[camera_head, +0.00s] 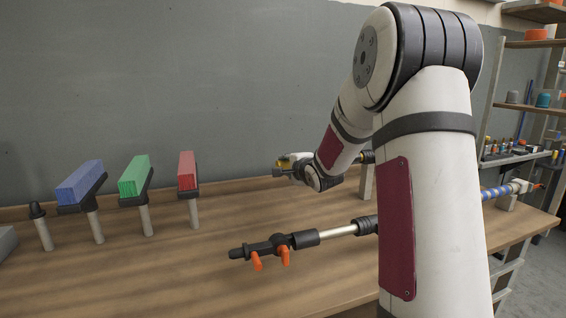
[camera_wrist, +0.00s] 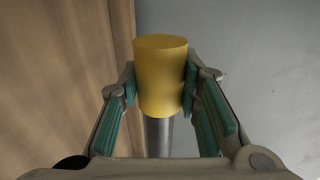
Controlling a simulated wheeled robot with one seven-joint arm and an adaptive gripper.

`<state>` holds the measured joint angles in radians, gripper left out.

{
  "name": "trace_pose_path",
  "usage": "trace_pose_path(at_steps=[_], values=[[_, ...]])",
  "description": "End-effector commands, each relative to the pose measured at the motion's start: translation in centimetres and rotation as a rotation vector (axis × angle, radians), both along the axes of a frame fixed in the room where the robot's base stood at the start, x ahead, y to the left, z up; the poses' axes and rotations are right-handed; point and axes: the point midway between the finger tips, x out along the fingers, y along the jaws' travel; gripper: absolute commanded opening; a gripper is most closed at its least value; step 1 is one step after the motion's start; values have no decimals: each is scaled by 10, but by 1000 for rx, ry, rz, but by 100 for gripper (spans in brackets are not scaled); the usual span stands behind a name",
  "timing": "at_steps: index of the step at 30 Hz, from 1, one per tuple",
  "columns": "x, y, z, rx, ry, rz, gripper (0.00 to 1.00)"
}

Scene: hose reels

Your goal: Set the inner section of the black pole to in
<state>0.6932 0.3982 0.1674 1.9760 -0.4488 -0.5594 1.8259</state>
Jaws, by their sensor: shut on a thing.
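My gripper (camera_wrist: 160,85) is shut on a yellow cylindrical end piece (camera_wrist: 160,75), with a green-padded finger on each side. A bare metal rod (camera_wrist: 158,137) runs from this end piece back between the fingers.
In front lies a black fitting (camera_head: 268,245) with orange levers on a silver tube, partly behind my arm. Blue (camera_head: 80,182), green (camera_head: 134,177) and red (camera_head: 187,170) blocks stand on posts at left. A blue-striped pole (camera_head: 496,192) is at right. The wooden bench (camera_head: 170,270) is clear at front.

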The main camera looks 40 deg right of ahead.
Motion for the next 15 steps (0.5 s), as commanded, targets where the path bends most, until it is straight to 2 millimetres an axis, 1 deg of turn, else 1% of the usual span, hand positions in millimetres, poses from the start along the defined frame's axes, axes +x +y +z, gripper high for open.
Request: trace_pose_path(at_steps=[1, 15], values=[[-6, -10, 2, 5, 6, -5, 0], [-30, -90, 2, 4, 4, -5, 0]])
